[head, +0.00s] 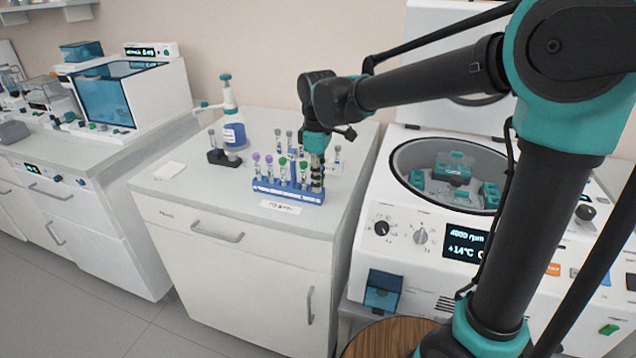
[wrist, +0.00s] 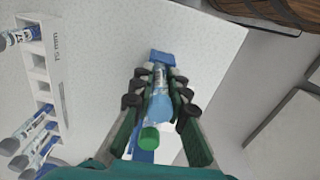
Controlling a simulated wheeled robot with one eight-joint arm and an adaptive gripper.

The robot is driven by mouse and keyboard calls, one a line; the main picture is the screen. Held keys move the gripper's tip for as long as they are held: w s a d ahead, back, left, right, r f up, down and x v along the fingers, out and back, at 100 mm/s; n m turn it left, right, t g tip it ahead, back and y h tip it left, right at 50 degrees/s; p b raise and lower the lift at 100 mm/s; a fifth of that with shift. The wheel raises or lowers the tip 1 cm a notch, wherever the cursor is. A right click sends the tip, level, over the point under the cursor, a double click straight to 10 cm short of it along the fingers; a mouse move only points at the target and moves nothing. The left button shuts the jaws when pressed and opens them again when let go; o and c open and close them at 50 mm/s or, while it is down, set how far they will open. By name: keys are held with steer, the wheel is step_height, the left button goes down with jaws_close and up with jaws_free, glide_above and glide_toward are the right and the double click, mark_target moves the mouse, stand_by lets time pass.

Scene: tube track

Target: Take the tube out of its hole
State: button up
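The blue rack (head: 290,192) stands near the front right of the middle cabinet top, with several upright tubes capped purple and green. My gripper (head: 316,186) points down at the rack's right end. Whether the pads touch that tube is not clear. The tube's lower part is hidden by the fingers and rack in the head view.
A white rack marked 75 mm (wrist: 42,75) holds several tubes close by. An open centrifuge (head: 450,178) is to the right.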

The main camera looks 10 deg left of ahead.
jaws_close()
steer(key=shift+r, duration=0.15)
step_height(320, 180, up, 20)
stand_by(0.4)
